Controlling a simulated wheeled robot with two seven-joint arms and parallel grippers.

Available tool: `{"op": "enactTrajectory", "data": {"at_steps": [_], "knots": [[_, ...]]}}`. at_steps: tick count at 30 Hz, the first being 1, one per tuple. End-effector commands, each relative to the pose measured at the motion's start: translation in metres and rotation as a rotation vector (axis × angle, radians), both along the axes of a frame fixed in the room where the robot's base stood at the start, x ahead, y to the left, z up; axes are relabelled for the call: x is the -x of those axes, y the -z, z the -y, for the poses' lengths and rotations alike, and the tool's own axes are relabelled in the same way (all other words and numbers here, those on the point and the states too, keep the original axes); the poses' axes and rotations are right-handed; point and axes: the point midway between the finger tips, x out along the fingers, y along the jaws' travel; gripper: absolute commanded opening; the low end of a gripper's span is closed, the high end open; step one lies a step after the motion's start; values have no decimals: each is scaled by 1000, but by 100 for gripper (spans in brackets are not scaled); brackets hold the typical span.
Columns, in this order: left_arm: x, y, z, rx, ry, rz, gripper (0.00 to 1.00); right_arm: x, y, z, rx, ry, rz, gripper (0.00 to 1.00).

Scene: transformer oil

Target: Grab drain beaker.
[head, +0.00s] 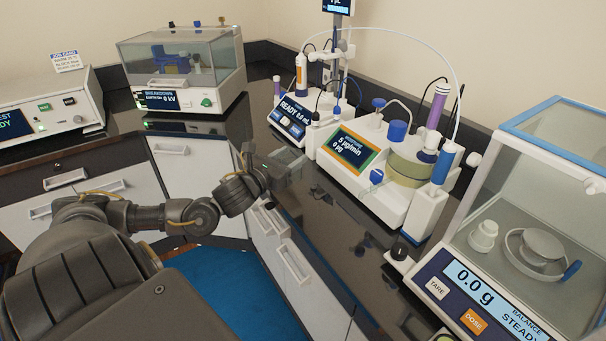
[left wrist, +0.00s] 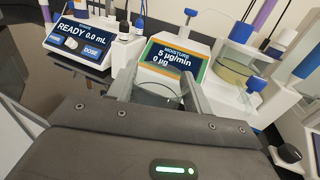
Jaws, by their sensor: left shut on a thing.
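My left gripper (head: 288,162) reaches over the dark counter from the left, in front of the dosing unit and the moisture meter. In the left wrist view its two fingers (left wrist: 160,92) are shut on a clear glass beaker (left wrist: 158,96). Only the beaker's upper part shows between the fingers; the gripper body hides the rest. In the head view the beaker is hard to make out at the gripper. I cannot tell whether it touches the counter. My right gripper is not in view.
The moisture meter (head: 349,147) and dosing unit (head: 292,117) stand just behind the gripper. A balance (head: 485,300) with a glass housing stands at the right. A breakdown tester (head: 183,98) stands at the back left. The counter front (head: 335,225) is mostly bare.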

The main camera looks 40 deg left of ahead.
Motion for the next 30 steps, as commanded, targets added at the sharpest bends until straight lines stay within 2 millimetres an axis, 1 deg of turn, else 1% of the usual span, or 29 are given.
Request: {"op": "enactTrajectory", "data": {"at_steps": [1,3,6,11,12,20,30], "knots": [[14,5,1,-4,5,-13,26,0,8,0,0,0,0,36],[28,-2,0,-2,4,-15,26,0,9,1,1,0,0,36],[43,-12,0,-1,4,-13,26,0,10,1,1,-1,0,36],[61,-21,0,1,4,-11,26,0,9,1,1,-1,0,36],[64,-25,-1,2,2,-11,26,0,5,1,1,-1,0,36],[79,-30,-3,2,-1,-8,26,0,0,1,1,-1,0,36],[81,-32,-3,1,-2,-5,26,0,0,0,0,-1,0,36]]}}
